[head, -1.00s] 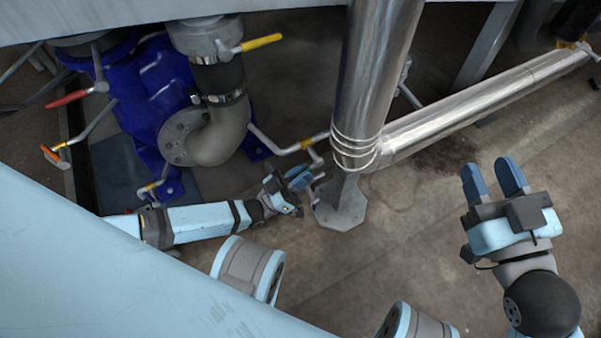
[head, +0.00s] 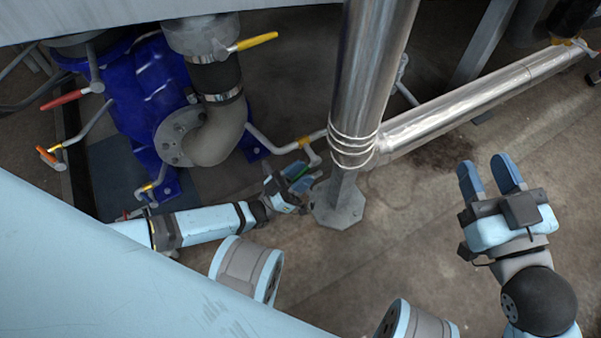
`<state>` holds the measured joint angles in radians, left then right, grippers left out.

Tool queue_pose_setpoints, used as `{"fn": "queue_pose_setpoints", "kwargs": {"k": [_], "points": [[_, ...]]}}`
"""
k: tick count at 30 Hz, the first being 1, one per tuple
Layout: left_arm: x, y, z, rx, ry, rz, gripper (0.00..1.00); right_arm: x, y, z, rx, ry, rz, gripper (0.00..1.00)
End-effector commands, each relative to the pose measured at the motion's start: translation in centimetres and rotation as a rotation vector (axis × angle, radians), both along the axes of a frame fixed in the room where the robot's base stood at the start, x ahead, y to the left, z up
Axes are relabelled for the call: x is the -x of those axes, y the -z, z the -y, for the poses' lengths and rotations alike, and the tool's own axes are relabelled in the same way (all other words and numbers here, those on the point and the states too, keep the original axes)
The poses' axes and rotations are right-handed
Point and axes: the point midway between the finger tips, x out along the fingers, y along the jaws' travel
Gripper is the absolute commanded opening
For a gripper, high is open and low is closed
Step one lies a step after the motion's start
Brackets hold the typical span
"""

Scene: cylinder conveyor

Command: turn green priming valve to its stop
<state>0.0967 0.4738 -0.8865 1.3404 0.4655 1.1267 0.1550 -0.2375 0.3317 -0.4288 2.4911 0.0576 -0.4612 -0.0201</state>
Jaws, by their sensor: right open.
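A small green piece that looks like the green priming valve's handle (head: 299,173) shows at the end of the thin pipe, just left of the big steel pipe's foot. My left gripper (head: 300,177) is there, with its blue fingers on either side of the green piece. Most of the valve is hidden by the fingers, and I cannot tell whether they touch it. My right gripper (head: 489,178) is open and empty over bare floor on the right.
The shiny steel pipe (head: 367,80) and its floor foot (head: 340,203) stand close beside my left gripper. A blue pump (head: 150,95) with a grey elbow (head: 220,135) is on the left. A yellow handle (head: 256,41), red handle (head: 65,101) and orange handle (head: 46,156) stick out nearby.

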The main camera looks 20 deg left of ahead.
Motion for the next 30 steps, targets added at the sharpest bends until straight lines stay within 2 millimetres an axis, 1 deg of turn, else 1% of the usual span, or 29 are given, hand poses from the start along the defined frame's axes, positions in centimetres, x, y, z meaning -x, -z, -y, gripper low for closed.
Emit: {"fn": "queue_pose_setpoints", "kwargs": {"k": [5, 8, 11, 14, 18, 24, 30], "points": [[0.0, 0.0, -0.1, -0.001, -0.001, 0.001, 0.40, 0.0, 0.0, 0.0, -0.001, 0.000, -0.001, 0.40], [0.5, 0.4, -0.4, 0.000, -0.001, -0.002, 0.40, 0.0, -0.2, 0.0, 0.000, -0.002, -0.003, 0.40], [1.4, 1.2, -1.1, -0.001, -0.001, -0.003, 0.40, 0.1, -0.4, 0.0, -0.005, -0.005, -0.013, 0.40], [2.8, 2.4, -2.2, -0.002, -0.002, -0.004, 0.40, 0.2, -0.5, -0.1, -0.012, -0.009, -0.035, 0.40], [5.0, 4.4, -3.9, -0.002, -0.002, -0.004, 0.40, 0.6, -0.1, -0.2, -0.031, -0.009, -0.078, 0.40], [7.5, 6.7, -5.8, 0.000, -0.002, -0.003, 0.40, 0.8, 0.3, -0.4, -0.055, -0.009, -0.113, 0.40], [8.7, 7.8, -6.8, -0.001, -0.001, 0.001, 0.40, 0.9, 0.4, -0.5, -0.070, -0.007, -0.126, 0.40]]}}
